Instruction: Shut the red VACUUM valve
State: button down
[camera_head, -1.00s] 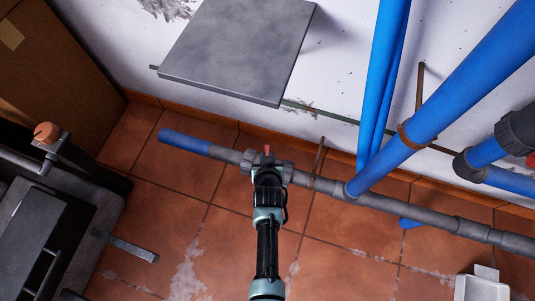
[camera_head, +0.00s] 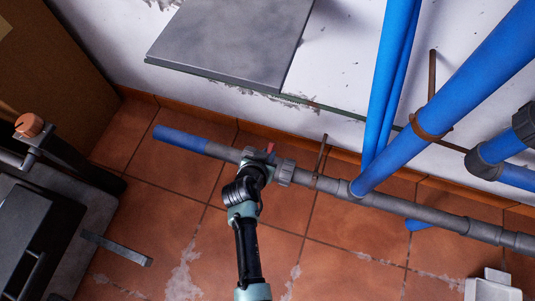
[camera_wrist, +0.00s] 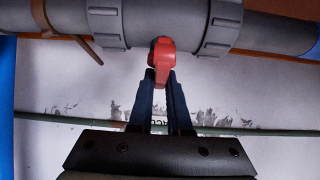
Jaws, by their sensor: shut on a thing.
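The red valve handle (camera_head: 270,149) sits on a grey pipe valve low along the wall, between two ribbed grey collars. In the wrist view the red handle (camera_wrist: 162,58) stands out across the pipe. My gripper (camera_wrist: 161,78) is shut on its lower end, with a dark finger on each side. In the head view my wrist hides the fingers and most of the valve body. A few black letters, "AC" legible, show on the wall between my fingers in the wrist view; the rest is covered.
The grey pipe (camera_head: 400,205) runs along the floor edge, with a blue end (camera_head: 180,139) at left. Thick blue pipes (camera_head: 460,95) rise at right. A grey panel (camera_head: 235,45) juts out above. Open tiled floor (camera_head: 340,265) lies in front.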

dwell(0.3)
jog(key=c, duration=0.9)
grip_release()
jog(key=shift+o, duration=0.2)
jog(key=p+v, duration=0.8)
jog(key=v, duration=0.5)
jog(key=shift+d, duration=0.1)
